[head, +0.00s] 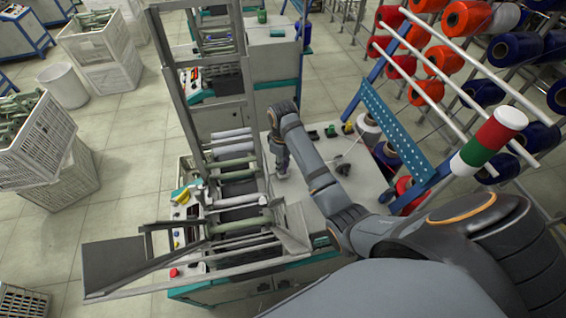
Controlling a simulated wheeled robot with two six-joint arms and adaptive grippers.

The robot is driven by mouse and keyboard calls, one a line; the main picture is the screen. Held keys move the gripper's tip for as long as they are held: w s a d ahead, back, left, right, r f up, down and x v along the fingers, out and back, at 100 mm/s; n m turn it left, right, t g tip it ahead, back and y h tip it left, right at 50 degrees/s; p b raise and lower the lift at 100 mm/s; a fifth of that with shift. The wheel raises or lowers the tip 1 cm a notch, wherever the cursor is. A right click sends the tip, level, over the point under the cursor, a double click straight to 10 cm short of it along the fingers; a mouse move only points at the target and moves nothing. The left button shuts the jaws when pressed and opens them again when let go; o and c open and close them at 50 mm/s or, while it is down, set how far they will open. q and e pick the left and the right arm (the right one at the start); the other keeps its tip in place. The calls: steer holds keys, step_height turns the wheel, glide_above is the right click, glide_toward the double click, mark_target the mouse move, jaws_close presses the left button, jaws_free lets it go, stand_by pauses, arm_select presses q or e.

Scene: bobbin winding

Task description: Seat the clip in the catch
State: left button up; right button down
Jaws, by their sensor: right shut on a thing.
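My right arm comes in from the lower right, and its wrist bends down over the machine's grey top. I cannot tell the clip or the catch apart from the small parts here. My left gripper is not in view.
The winding machine (222,292) has a metal frame with pale bobbins on its left. Small green parts (330,130) lie at the back of its top. A blue perforated rail (392,127) and a rack of red and blue spools (468,18) stand right. White crates (30,150) stand left.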

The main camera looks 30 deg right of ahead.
steer(key=c, duration=1.1)
jaws_free()
steer(key=shift+r, duration=0.1)
